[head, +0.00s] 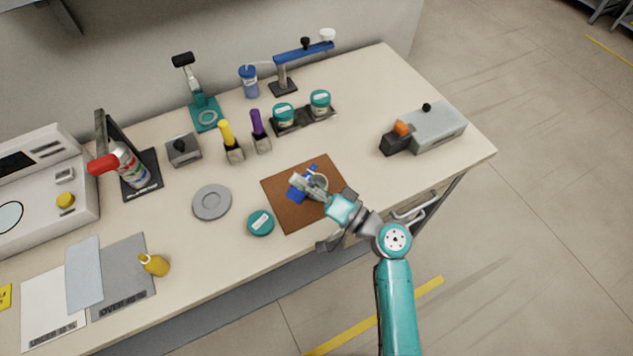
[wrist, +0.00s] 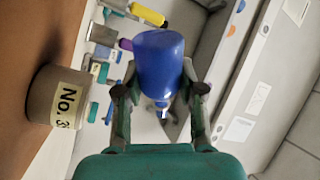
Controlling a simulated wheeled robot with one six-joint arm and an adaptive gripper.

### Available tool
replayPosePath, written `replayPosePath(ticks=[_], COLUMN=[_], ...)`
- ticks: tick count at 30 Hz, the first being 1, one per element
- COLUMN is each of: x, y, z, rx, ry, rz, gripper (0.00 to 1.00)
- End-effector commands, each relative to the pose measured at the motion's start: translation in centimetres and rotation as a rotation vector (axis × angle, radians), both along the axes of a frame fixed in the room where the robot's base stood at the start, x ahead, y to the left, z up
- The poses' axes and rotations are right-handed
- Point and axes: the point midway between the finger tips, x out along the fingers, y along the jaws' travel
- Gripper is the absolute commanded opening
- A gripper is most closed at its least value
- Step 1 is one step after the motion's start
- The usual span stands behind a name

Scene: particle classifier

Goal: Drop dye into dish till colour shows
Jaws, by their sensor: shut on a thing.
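My gripper (head: 308,186) is over the brown mat (head: 280,205), and its two fingers are closed on a blue bottle (wrist: 158,65). The bottle's small pale tip (wrist: 162,106) shows between the fingers in the wrist view. In the head view the bottle (head: 295,191) is partly covered by my gripper. A grey round dish (wrist: 48,97) with a "No. 3" label stands on the mat beside the bottle; its rim (head: 319,181) shows in the head view. I cannot see into the dish, and no falling drop is visible.
A teal-lidded tin (head: 261,222) and a grey disc (head: 212,202) lie left of the mat. Yellow (head: 228,137) and purple (head: 259,130) handled tools stand behind. A grey machine (head: 437,127) stands at right. The front right of the table is clear.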

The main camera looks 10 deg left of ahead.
Motion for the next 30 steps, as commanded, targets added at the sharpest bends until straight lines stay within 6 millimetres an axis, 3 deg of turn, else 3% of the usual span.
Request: replayPosePath(ticks=[30], x=[-0.09], y=[0.05], z=[-0.06], rx=[0.032], ry=[0.053], rz=[0.0], gripper=[0.04])
